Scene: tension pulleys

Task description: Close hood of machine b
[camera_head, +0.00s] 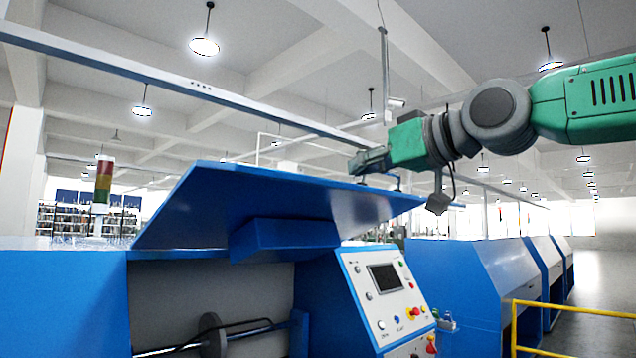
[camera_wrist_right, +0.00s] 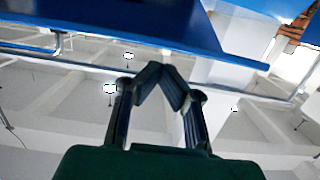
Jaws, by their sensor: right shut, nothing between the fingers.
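The blue hood (camera_head: 185,215) of the machine is raised over the dark opening in the head view, its panel tilted up. My right gripper (camera_head: 366,163) comes in from the right, just above the hood's top edge near its right half. It is shut and empty. In the right wrist view the fingertips (camera_wrist_right: 162,72) meet just below a blue panel (camera_wrist_right: 100,32), which looks like the hood. I cannot tell whether they touch it. My left gripper is not in view.
A control panel (camera_head: 385,290) with a screen and buttons is right of the opening. A signal light (camera_head: 103,180) stands at the left. More blue machines (camera_head: 470,265) line the right, with a yellow railing (camera_head: 560,306) in front. A rail (camera_head: 150,73) crosses overhead.

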